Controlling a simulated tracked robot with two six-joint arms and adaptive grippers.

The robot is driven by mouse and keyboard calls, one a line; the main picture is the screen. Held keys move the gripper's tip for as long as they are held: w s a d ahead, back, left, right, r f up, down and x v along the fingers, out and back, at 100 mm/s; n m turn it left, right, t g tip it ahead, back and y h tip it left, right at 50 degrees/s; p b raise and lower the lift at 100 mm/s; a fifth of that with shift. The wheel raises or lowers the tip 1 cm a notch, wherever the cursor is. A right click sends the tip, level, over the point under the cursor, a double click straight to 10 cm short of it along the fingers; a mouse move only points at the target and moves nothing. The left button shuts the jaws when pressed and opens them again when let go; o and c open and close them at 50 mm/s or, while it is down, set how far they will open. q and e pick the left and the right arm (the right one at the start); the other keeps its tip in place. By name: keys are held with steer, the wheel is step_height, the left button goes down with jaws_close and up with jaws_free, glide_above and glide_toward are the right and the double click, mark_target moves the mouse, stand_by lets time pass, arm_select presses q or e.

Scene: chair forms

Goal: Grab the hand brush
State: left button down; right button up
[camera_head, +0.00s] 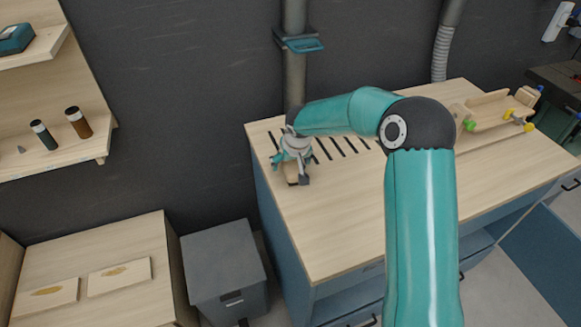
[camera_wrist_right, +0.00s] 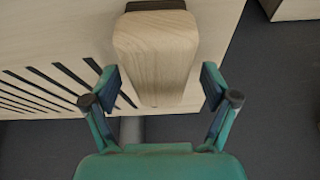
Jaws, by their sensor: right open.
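The hand brush (camera_wrist_right: 155,50) shows in the right wrist view as a pale wooden block with a darker part at its far end. Its lower end lies between the two fingers of my right gripper (camera_wrist_right: 158,84), which are apart, with a gap on each side of the wood. In the head view, my right gripper (camera_head: 291,168) is low over the left end of the workbench. A small part of the brush (camera_head: 292,179) shows below it, and the rest is hidden by the gripper. My left gripper is in neither view.
The wooden workbench (camera_head: 345,220) has dark slots (camera_head: 335,148) beside the gripper and a wide clear top. A wooden fixture with coloured knobs (camera_head: 490,113) stands at its right. A grey bin (camera_head: 222,265) and a low wooden cabinet (camera_head: 110,235) stand left of it.

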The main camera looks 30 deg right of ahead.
steer(key=shift+f, duration=0.1)
stand_by(0.5)
steer(key=c, duration=1.3)
